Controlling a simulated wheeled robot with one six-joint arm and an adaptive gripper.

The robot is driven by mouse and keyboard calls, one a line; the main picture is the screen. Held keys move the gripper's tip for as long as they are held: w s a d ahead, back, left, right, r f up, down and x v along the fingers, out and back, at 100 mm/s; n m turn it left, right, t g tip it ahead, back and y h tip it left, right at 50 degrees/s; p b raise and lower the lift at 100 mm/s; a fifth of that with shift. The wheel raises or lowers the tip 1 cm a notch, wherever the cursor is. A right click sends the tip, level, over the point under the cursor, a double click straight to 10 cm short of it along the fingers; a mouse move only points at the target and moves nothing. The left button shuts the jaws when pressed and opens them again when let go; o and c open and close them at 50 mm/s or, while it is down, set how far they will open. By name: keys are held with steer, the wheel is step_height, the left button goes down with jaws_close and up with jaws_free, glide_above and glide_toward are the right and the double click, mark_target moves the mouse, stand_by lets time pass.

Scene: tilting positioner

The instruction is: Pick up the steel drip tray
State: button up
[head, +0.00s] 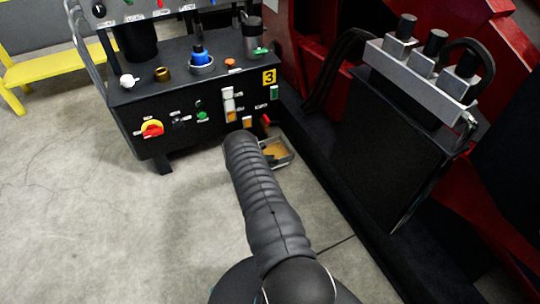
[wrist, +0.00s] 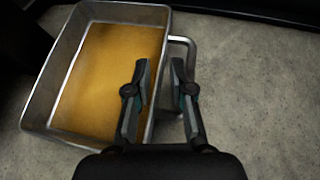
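The steel drip tray (wrist: 58,62) is a shallow rectangular metal pan with amber liquid or residue on its bottom. It sits on the floor at the left in the wrist view, with a bent metal handle (wrist: 188,48) on its right side. In the head view the tray (head: 289,160) is partly hidden behind my arm, beside the black cabinet. My gripper (wrist: 158,68) is open and empty, its two fingers apart. In the picture the left finger overlaps the tray's right wall and the right finger lies over the handle. I cannot tell whether either touches. In the head view my arm hides the gripper.
A black control cabinet (head: 185,108) with knobs, buttons and a yellow "3" label stands behind the tray. A dark plinth and red machine (head: 320,40) with a black plate bound the right side. Open concrete floor (head: 80,215) lies to the left.

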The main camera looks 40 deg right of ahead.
steer(key=shift+x, duration=1.15)
jaws_close()
steer(key=shift+w+r, duration=0.1)
steer(key=shift+r, duration=0.1)
